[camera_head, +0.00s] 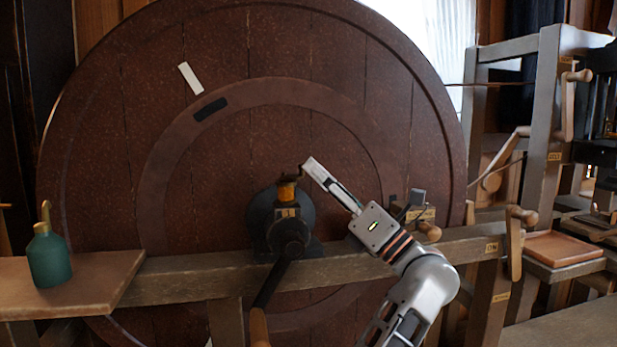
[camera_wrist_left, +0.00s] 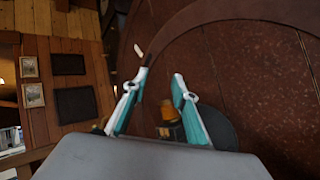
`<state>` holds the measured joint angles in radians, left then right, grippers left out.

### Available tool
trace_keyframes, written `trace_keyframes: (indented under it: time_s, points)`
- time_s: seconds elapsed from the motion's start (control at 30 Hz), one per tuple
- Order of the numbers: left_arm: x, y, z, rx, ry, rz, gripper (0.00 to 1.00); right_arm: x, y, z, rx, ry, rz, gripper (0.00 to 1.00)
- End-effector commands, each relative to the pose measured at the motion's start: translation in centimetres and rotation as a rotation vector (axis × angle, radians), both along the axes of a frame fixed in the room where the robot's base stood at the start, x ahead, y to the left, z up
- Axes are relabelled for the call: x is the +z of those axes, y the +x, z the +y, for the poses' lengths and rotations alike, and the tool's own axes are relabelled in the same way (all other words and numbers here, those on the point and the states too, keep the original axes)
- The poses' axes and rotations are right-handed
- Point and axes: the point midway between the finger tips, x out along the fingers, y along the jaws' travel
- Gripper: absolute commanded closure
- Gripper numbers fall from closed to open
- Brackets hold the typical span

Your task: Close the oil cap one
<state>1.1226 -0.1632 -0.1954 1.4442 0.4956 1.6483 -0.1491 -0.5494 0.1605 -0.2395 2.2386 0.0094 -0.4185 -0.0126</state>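A small brass-coloured oil cup (camera_head: 287,191) with a dark piece standing up at its top sits above a label marked 1 on the dark hub (camera_head: 262,213) of a big wooden wheel. The dark piece looks like a raised cap, but it is too small to be sure. My left gripper (camera_head: 313,168) has its tips just right of and slightly above the cup. In the left wrist view its two fingers (camera_wrist_left: 160,76) are apart with nothing held between them. The orange cup (camera_wrist_left: 168,111) shows beyond them, partly hidden by a finger. My right gripper is out of view.
A wooden beam (camera_head: 185,279) crosses in front of the wheel (camera_head: 100,150). A crank (camera_head: 284,258) hangs below the hub. A green oil can (camera_head: 49,260) stands on a shelf at left. Wooden levers and a tray (camera_head: 563,248) are at right.

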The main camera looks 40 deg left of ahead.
Motion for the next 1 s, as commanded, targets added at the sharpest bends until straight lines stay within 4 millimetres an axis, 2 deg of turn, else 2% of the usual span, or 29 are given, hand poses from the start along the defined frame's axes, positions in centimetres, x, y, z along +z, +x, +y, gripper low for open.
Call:
trace_keyframes:
  time_s: [0.03, 0.17, 0.4, 0.57, 0.67, 1.0]
  points:
    - [-0.4, 0.6, 0.3, -0.019, -0.073, -0.057, 0.73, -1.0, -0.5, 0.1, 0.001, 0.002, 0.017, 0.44]
    - [-0.2, 1.3, 1.0, -0.075, -0.265, -0.211, 0.73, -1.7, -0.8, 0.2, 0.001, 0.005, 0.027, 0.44]
    - [0.1, 3.1, 0.4, -0.171, -0.528, -0.407, 0.73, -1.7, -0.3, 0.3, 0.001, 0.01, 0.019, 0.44]
    - [0.4, 3.5, 0.0, -0.198, -0.594, -0.456, 0.73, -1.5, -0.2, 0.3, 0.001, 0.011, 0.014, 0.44]
    - [0.5, 3.6, 0.6, -0.201, -0.602, -0.464, 0.73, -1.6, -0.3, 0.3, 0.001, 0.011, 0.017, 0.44]
    - [0.4, 3.8, 5.6, -0.198, -0.597, -0.462, 0.73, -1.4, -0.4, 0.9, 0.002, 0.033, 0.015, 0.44]
